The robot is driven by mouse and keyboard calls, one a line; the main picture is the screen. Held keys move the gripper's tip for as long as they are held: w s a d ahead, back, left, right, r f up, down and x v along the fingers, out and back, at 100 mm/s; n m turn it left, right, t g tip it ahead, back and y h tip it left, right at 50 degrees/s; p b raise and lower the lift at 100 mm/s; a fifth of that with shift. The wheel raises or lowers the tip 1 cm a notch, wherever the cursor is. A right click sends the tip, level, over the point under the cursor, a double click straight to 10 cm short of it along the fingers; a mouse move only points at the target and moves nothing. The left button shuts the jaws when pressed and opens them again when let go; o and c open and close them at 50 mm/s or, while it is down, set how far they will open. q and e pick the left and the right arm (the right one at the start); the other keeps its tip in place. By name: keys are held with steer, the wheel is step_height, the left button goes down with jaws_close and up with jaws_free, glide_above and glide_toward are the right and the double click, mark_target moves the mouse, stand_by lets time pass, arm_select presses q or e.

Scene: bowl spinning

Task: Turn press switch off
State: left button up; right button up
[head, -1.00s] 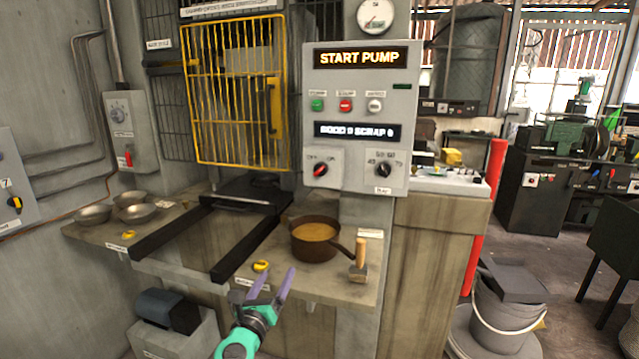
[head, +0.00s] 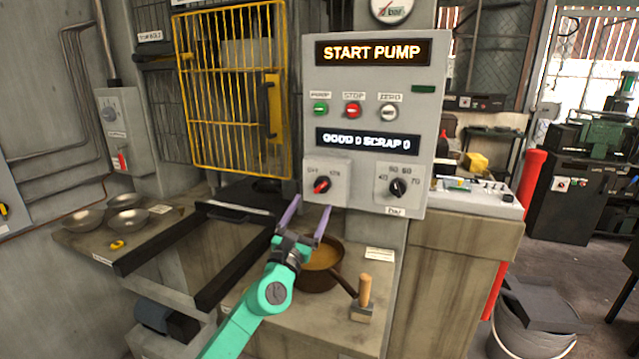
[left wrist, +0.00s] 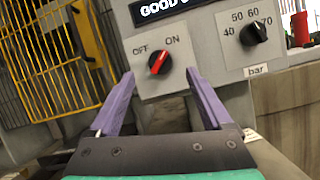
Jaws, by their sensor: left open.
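The press switch (head: 321,185) is a black rotary knob with a red bar, on a grey plate low on the control panel (head: 385,225). It also shows in the left wrist view (left wrist: 158,62) under the OFF and ON labels, its red bar slanting up to the right, towards ON. My left gripper (head: 312,203) is open and empty, just below the switch in the head view. In the left wrist view its purple fingertips (left wrist: 160,73) stand to the left and right of the knob, apart from it as seen. I cannot tell the depth gap.
A black pressure knob (head: 397,187) sits right of the switch. A yellow cage door (head: 235,95) is at the left. The panel shows START PUMP.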

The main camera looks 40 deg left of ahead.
mark_target(320, 190)
arm_select(q)
steer(key=x, duration=0.6)
steer(key=shift+f, duration=0.15)
steer(key=shift+w+a, duration=0.1)
steer(key=shift+w, duration=0.2)
arm_select(e)
steer(key=shift+w+r, duration=0.3)
steer(key=shift+w, duration=0.2)
steer(key=shift+w+r, duration=0.3)
steer(key=shift+w, duration=0.2)
arm_select(q)
jaws_close()
steer(key=shift+p, duration=0.3)
arm_select(e)
steer(key=shift+s, duration=0.2)
